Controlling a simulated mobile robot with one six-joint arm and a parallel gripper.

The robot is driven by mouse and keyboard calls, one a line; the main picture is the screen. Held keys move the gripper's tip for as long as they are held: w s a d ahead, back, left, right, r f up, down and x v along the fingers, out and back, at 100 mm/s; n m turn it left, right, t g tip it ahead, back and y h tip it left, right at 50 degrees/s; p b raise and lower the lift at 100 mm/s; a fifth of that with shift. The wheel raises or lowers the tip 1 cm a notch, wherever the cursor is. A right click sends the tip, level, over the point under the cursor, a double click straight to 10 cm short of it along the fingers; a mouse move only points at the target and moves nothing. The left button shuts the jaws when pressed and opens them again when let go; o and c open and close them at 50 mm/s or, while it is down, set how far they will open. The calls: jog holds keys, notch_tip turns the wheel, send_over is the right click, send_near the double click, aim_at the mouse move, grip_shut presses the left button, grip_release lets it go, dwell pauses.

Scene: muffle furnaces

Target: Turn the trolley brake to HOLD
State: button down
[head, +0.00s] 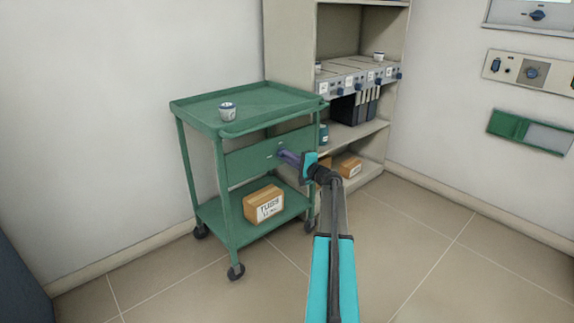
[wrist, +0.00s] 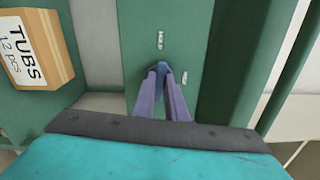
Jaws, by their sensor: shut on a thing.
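The green trolley (head: 246,104) stands against the wall, left of a shelf unit. The trolley brake (wrist: 160,67) is a small dark blue knob on the trolley's green side panel (head: 245,160). Which way the knob points is hidden.
A cardboard box marked TUBS (head: 263,204) sits on the trolley's lower shelf. A small white cup (head: 227,112) stands on its top tray. The shelf unit (head: 290,45) holds dark files and boxes at the right. The floor (head: 430,250) at the right is clear.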

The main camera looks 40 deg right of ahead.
jog(key=shift+n+b, duration=0.8)
jog(key=shift+b, duration=0.05)
jog(key=c, duration=1.8)
grip_release()
jog(key=s+a+p, duration=0.1)
jog(key=s+p, duration=0.2)
jog(key=s, duration=1)
jog(key=shift+s, duration=0.35)
jog(key=shift+a, duration=0.1)
